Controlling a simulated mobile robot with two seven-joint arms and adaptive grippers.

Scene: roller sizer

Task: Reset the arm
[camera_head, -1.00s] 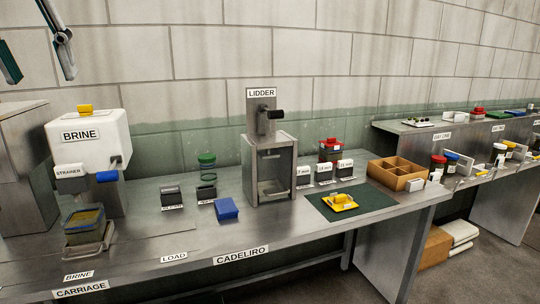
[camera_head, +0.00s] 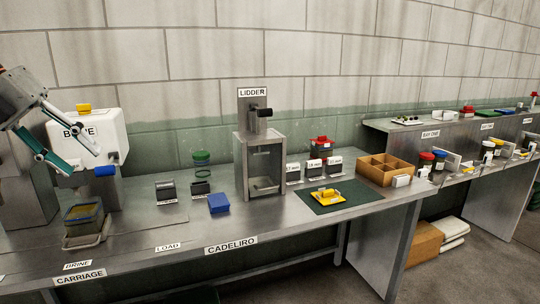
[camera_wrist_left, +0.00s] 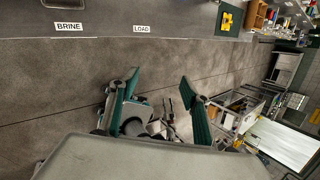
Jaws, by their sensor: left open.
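My left gripper (camera_head: 68,158) is at the left of the head view, in front of the white BRINE tank (camera_head: 108,133) and above the bench. Its two green-padded fingers are spread apart, with nothing between them. In the left wrist view the open fingers (camera_wrist_left: 160,98) show over the grey floor, with the bench's front edge beyond them. My right gripper is not seen in either view.
A container with yellowish contents (camera_head: 84,212) sits on the carriage below the tank. The LIDDER stand (camera_head: 240,165), a blue block (camera_head: 218,203) and a wooden divided box (camera_head: 388,168) stand along the bench (camera_head: 200,228).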

